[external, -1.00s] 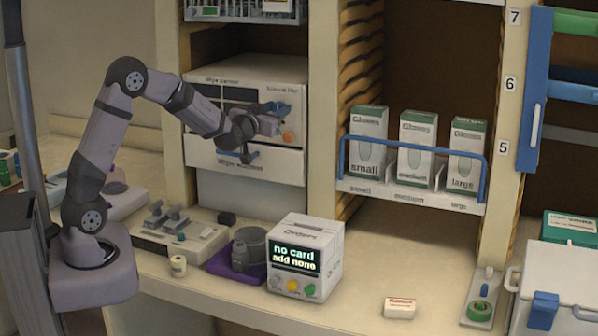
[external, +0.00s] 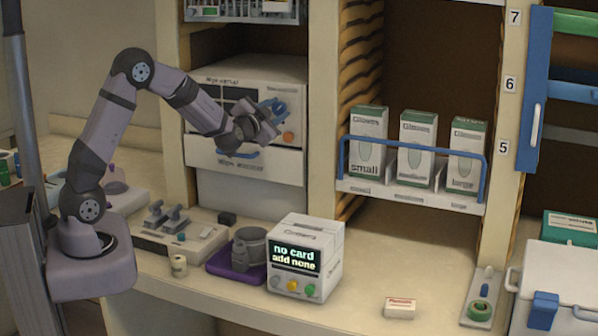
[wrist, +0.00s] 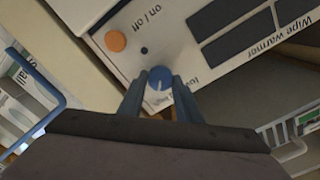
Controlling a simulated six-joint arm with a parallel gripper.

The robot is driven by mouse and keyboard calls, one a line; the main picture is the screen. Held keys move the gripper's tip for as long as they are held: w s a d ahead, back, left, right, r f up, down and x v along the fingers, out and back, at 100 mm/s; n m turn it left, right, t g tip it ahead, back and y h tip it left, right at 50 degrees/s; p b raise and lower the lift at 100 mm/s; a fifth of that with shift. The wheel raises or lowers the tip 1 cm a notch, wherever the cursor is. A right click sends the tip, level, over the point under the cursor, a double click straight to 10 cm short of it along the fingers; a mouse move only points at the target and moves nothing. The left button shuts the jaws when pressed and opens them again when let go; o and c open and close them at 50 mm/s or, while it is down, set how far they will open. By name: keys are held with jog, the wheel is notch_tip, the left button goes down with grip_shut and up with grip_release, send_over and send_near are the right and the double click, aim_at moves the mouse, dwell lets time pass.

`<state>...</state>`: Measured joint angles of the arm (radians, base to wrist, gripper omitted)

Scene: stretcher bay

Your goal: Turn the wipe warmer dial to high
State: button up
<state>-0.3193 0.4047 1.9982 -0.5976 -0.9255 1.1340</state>
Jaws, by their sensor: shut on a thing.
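The wipe warmer (external: 232,82) is a white box in the shelf bay, with dark panels and a drawer below. Its front also shows in the wrist view (wrist: 178,38). The blue round dial (wrist: 159,78) has a pale pointer line and sits beside partly covered lettering that begins "low". My gripper (wrist: 160,82) is shut on the dial, one blue finger on each side. In the external view my gripper (external: 274,110) is at the right part of the warmer's front and hides the dial there.
An orange on/off button (wrist: 115,41) is close to the dial; it also shows in the external view (external: 288,138). A blue drawer handle (external: 238,153) lies below my wrist. Glove boxes (external: 415,138) stand behind a blue rail to the right.

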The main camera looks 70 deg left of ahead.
dwell(0.4)
jog(key=o, duration=1)
jog(key=shift+d, duration=0.1)
jog(key=shift+b+v, duration=1.7)
jog(key=shift+v, duration=1.95)
